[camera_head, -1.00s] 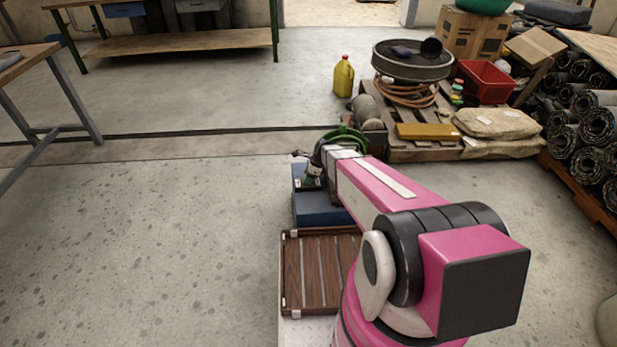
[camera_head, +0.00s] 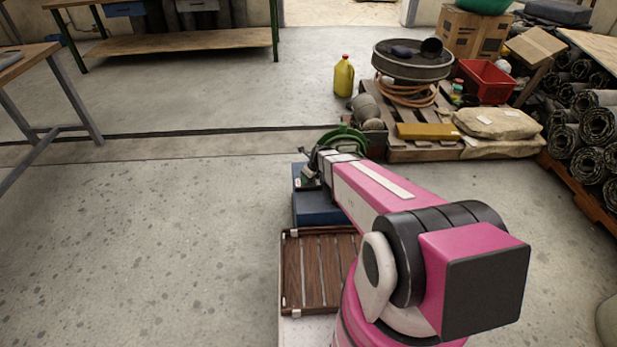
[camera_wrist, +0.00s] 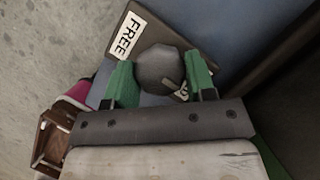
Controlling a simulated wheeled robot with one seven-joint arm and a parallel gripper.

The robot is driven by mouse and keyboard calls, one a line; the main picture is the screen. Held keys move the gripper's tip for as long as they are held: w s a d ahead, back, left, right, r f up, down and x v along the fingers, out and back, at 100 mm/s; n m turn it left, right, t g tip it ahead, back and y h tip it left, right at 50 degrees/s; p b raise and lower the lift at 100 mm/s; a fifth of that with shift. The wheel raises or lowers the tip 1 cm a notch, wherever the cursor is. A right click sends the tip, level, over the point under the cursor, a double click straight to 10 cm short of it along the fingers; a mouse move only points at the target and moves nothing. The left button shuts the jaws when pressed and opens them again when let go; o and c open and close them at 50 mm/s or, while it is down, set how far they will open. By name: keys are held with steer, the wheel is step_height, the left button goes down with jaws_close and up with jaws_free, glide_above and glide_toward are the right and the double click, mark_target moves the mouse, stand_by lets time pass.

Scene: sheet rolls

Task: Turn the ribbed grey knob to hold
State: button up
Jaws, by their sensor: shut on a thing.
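The grey knob (camera_wrist: 160,66) sits between the two green fingers of my gripper (camera_wrist: 158,76) in the wrist view. My gripper is shut on it. A white label reading FREE (camera_wrist: 130,36) is on the dark plate at the knob's upper left. A second small label (camera_wrist: 182,91) shows beside the right finger, mostly hidden, and I cannot read it. A small pointer mark on the knob lies near that second label. In the head view my gripper (camera_head: 308,176) is over the far end of a blue box (camera_head: 320,209), and the knob cannot be made out there.
A brown slatted crate (camera_head: 312,270) stands in front of the blue box. Behind my arm is a pallet (camera_head: 420,155) with a sieve, hose and sacks. A yellow jug (camera_head: 344,76) stands on the floor. The floor to the left is clear.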

stand_by(0.4)
steer(key=o, duration=0.9)
steer(key=v, duration=1)
steer(key=shift+r, duration=0.35)
steer(key=shift+s+d, duration=0.1)
steer(key=s+d+r+n+g+h, duration=0.1)
steer(key=s+d+r+n, duration=0.2)
steer(key=n, duration=0.6)
steer(key=s+d+r+n+g+h, duration=0.1)
steer(key=s+d+r+n, duration=0.2)
steer(key=s+n, duration=0.4)
steer(key=s+d+r+n+g+h, duration=0.1)
steer(key=s+d+r+n, duration=0.3)
steer(key=n, duration=0.6)
steer(key=shift+s+r+n, duration=0.25)
steer(key=shift+s+n, duration=0.05)
steer(key=shift+s, duration=0.65)
